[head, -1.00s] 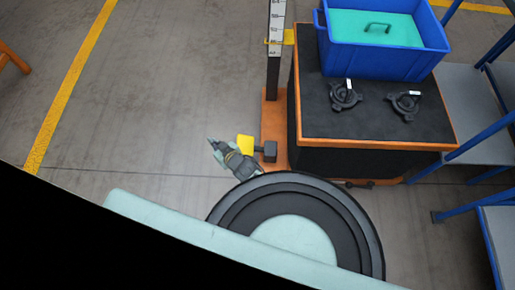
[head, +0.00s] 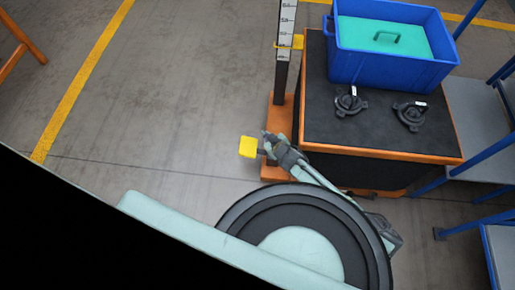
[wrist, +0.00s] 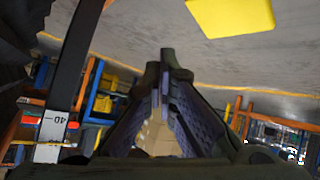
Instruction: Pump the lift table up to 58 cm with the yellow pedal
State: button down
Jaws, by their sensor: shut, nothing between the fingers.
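The yellow pedal (head: 248,147) sticks out to the left of the orange base of the lift table (head: 380,135). It also shows at the top of the wrist view (wrist: 232,12). My gripper (head: 267,137) is shut and empty, just right of the pedal pad, and in the picture it covers the pedal's arm. I cannot tell whether they touch. In the wrist view my fingertips (wrist: 166,55) are together, below and left of the pad. A scale post (head: 285,30) with a yellow pointer (head: 297,42) stands at the table's left side. The pointer's reading is too small to tell.
On the table stand a blue crate (head: 390,72) with a teal lid and two black round parts (head: 350,102) (head: 411,115). Blue-framed grey shelves (head: 475,115) are close on the right. The floor left of the pedal is clear, up to a yellow line (head: 85,75).

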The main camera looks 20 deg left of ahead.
jog(key=shift+f, duration=0.15)
jog(key=a+f+b, duration=0.1)
jog(key=f+b, duration=0.1)
jog(key=a+f+b, duration=0.1)
jog(key=f+b, duration=0.2)
jog(key=s+a+f+b, duration=0.1)
jog(key=f+b, duration=0.1)
jog(key=f, duration=0.1)
jog(key=shift+a, duration=0.1)
dwell(1.4)
jog(key=shift+a+f+b, duration=0.1)
jog(key=shift+f+b, duration=0.25)
jog(key=shift+b, duration=0.15)
